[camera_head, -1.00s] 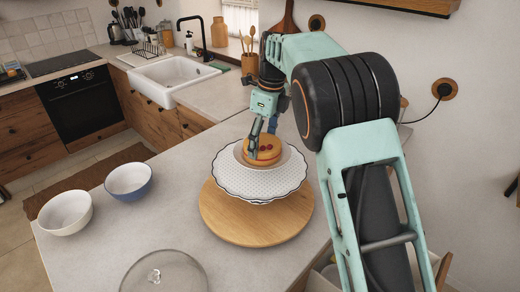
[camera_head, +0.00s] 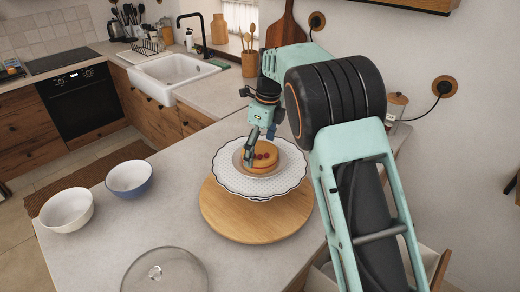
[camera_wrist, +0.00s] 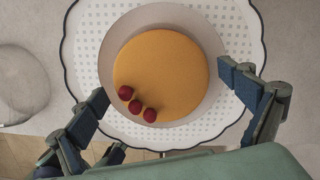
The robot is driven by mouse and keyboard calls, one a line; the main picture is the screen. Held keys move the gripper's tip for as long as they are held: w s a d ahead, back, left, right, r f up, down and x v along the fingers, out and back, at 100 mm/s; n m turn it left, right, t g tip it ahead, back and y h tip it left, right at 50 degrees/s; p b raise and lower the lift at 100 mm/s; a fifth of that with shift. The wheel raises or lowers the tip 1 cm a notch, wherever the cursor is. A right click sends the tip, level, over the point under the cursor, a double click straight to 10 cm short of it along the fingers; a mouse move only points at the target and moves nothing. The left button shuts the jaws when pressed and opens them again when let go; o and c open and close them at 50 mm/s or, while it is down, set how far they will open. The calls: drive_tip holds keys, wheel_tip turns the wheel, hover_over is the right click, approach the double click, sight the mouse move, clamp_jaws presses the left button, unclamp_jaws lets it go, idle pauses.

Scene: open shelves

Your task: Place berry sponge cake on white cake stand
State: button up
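The berry sponge cake (camera_head: 267,161), a round golden cake with three red berries on top, sits over the middle of the white cake stand (camera_head: 228,175). The stand has a scalloped dark rim and a dotted surface. In the wrist view the cake (camera_wrist: 165,70) is inside a plain pale disc at the middle of the stand (camera_wrist: 88,70). My gripper (camera_head: 254,150) is just above the cake. In the wrist view my gripper (camera_wrist: 163,85) is open, with one finger on each side and visible gaps to the cake. The cake's underside is hidden.
The stand is over a round wooden board (camera_head: 252,228) on the counter. A white bowl (camera_head: 66,210) and a blue bowl (camera_head: 130,180) stand at the left. A glass lid (camera_head: 163,272) lies at the front. Counter between bowls and board is clear.

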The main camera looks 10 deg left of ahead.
sight(264, 152)
wheel_tip(264, 152, up, 12)
drive_tip(key=d, duration=0.1)
drive_tip(key=shift+s+d, duration=0.2)
idle(0.3)
